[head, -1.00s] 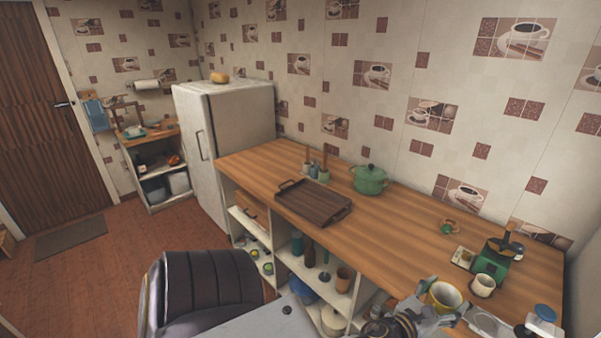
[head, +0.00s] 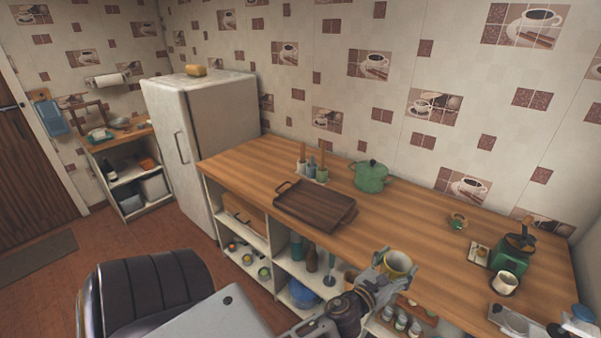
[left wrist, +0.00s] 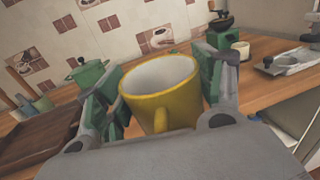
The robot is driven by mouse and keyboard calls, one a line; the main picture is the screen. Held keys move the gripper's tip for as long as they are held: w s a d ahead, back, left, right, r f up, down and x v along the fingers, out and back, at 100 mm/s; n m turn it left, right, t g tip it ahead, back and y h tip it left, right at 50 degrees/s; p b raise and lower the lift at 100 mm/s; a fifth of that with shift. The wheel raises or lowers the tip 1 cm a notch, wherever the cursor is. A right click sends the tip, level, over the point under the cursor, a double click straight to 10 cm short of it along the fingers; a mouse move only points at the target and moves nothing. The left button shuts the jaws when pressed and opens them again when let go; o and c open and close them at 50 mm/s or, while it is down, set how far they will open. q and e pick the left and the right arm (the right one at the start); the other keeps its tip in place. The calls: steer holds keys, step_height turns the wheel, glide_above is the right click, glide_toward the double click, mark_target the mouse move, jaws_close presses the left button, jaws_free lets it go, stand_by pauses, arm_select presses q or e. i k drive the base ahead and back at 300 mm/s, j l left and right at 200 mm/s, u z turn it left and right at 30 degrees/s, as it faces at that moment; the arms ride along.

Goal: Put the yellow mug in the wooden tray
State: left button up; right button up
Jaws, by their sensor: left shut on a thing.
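The yellow mug (head: 399,265) is in my left gripper (head: 388,266), near the front edge of the counter. In the left wrist view the yellow mug (left wrist: 160,95) stands roughly upright between the green-padded fingers of the left gripper (left wrist: 158,92), with its white inside showing and its handle toward the camera. The wooden tray (head: 314,205) is dark brown and lies on the counter, to the left of the mug in the head view. It looks empty. Part of the wooden tray (left wrist: 35,135) also shows at the left of the wrist view. My right gripper is not in view.
The counter between tray and mug is clear.

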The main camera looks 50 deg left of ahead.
mark_target(300, 200)
steer(key=j+u, duration=0.15)
steer(key=j, duration=0.5)
steer(key=i+j+u, duration=0.15)
steer(key=j, duration=0.5)
steer(key=j+u, duration=0.1)
steer(key=j, duration=0.55)
